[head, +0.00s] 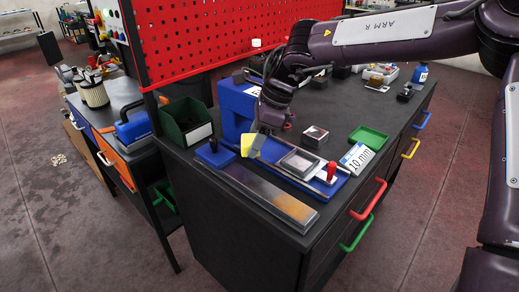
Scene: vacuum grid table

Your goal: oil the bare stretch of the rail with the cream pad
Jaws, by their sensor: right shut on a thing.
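My right gripper (264,130) reaches in from the upper right and points down over the bench. It is shut on the cream pad (253,146), which shows pale yellow just below the fingers. The pad is at the left end of the rail (272,152), a metal strip on a blue base; I cannot tell whether pad and rail touch. A grey square carriage (299,162) sits on the rail to the right of the pad. A red-topped knob (331,171) stands at the right end. My left gripper is out of view.
A long grey metal bar (270,195) lies along the bench's front edge. A blue upright block (236,107) and a green bin (187,122) stand left of my gripper. A small dark block (315,136), a "10 mm" card (357,157) and a green tray (369,137) lie to the right.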

